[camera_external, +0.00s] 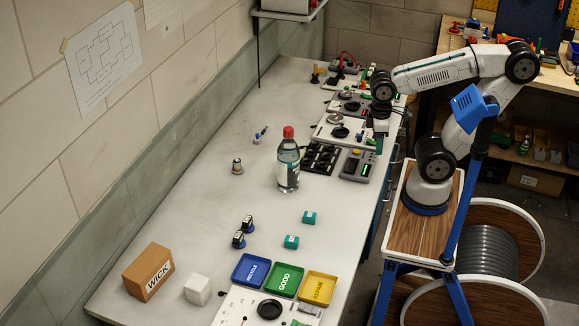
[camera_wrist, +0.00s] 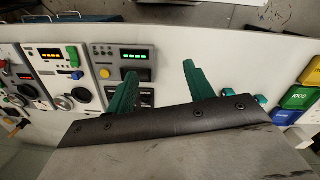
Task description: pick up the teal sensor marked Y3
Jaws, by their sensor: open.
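Two small teal sensors lie on the bench in the external view, one (camera_external: 309,217) a little farther back and one (camera_external: 291,241) nearer the trays. Two teal pieces also show at the right in the wrist view, one (camera_wrist: 261,99) beside my finger and one (camera_wrist: 286,116) by the trays. No Y3 mark is readable on any of them. My gripper (camera_external: 379,143) hangs over the bench's right side by the grey meter, well away from the sensors. In the wrist view its green fingers (camera_wrist: 160,69) are spread apart with nothing between them.
A bottle with a red cap (camera_external: 288,160) stands mid-bench. Blue (camera_external: 251,270), green (camera_external: 284,279) and yellow (camera_external: 318,288) trays sit at the near end. A grey meter (camera_external: 357,165) and black rack (camera_external: 320,158) are near my gripper. Bench around the sensors is clear.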

